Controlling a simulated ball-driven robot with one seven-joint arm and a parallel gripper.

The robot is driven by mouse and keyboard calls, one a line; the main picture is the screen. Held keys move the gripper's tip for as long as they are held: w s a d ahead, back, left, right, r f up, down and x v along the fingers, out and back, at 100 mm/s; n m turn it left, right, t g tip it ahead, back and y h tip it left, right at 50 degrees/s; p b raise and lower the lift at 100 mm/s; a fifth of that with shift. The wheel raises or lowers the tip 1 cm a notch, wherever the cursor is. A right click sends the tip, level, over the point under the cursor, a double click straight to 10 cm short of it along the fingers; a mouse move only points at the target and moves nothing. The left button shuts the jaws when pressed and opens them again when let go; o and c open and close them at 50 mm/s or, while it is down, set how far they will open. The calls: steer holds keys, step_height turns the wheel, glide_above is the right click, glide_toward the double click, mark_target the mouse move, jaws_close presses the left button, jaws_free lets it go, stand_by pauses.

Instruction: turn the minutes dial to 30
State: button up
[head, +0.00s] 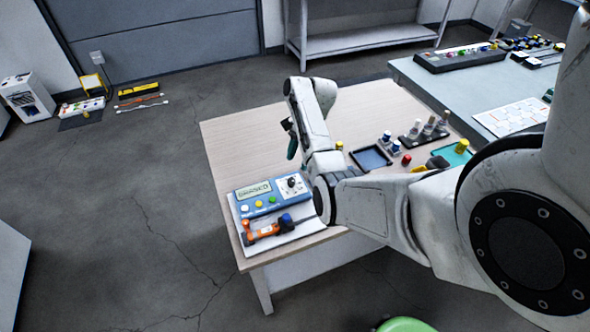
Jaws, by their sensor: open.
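A blue panel device (268,197) lies near the front left corner of the wooden table. It has a small green-grey display (253,190), several coloured buttons and a black dial (292,183) on a white plate at its right. The dial's marks and setting are too small to read. My gripper (291,146) hangs above the table, behind and above the device, apart from the dial. The jaws are open and look empty; my arm partly hides them.
An orange tool with a blue end (268,229) lies just in front of the device. A dark tray (371,158), a rack of bottles (424,132) and a red cap (406,159) stand to the right. The table's back left part (240,135) is clear.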

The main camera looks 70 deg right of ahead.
steer(key=p+v, duration=0.1)
steer(key=v, duration=0.2)
steer(key=shift+s+d+r, duration=0.1)
steer(key=shift+d+r, duration=0.05)
steer(key=shift+r, duration=0.2)
steer(key=w+a+f+n+h, duration=0.25)
steer(key=a+n, duration=0.35)
steer(key=a, duration=0.4)
steer(key=w+a+f+n+h, duration=0.1)
steer(key=w+a+f+n, duration=0.15)
steer(key=a+n, duration=0.6)
steer(key=s+a+r+n+t, duration=0.2)
steer(key=a+r+n, duration=0.2)
steer(key=a, duration=0.6)
steer(key=s+a+r+n+t, duration=0.15)
steer(key=a+r+n, duration=0.3)
steer(key=a, duration=0.55)
steer(key=s+d+f+g, duration=0.2)
steer(key=s+f+g, duration=0.2)
steer(key=s+f, duration=0.4)
steer(key=s, duration=0.3)
steer(key=shift+h+b, duration=0.3)
steer(key=shift+h, duration=0.05)
